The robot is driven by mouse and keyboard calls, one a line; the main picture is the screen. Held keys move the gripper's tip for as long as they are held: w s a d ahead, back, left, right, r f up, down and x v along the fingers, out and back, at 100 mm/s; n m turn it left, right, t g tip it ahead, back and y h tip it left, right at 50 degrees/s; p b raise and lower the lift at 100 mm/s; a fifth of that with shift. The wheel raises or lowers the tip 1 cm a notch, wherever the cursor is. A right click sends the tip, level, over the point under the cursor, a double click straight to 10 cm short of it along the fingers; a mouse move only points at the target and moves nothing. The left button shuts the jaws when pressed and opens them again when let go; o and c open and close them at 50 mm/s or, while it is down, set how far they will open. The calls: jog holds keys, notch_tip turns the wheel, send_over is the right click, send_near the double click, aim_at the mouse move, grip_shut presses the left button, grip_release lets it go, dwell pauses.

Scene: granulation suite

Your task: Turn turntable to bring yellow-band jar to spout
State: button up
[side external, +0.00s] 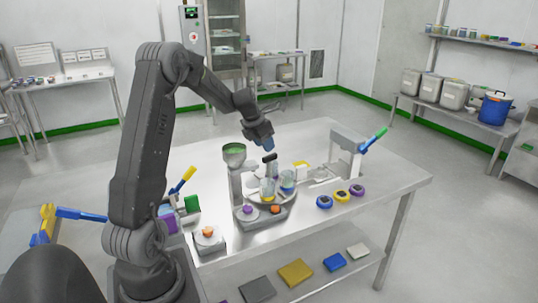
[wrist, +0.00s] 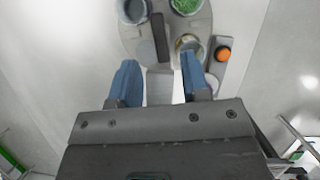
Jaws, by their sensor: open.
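The round grey turntable (side external: 287,203) stands on the steel table and shows in the wrist view (wrist: 146,47). On it are a jar with a yellowish band (side external: 267,189) and a blue-banded jar (side external: 287,181). An upright dark handle (side external: 269,158) rises from the turntable; the wrist view shows it as a dark bar (wrist: 159,38). A hopper with green contents (side external: 234,151) stands on a post at the left; its spout outlet is not clear. My gripper (side external: 269,147) is above the handle. Its blue fingers (wrist: 160,72) are apart and empty, with the handle ahead of the gap.
The base beside the turntable has an orange button (wrist: 223,54) and a purple knob (side external: 248,210). Blue, yellow and purple round pieces (side external: 342,196) lie near the front edge. The right table end is clear.

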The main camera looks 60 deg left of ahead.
aim_at(269, 155)
jog(key=shift+x, duration=2.7)
jog(key=shift+c, duration=0.3)
grip_shut()
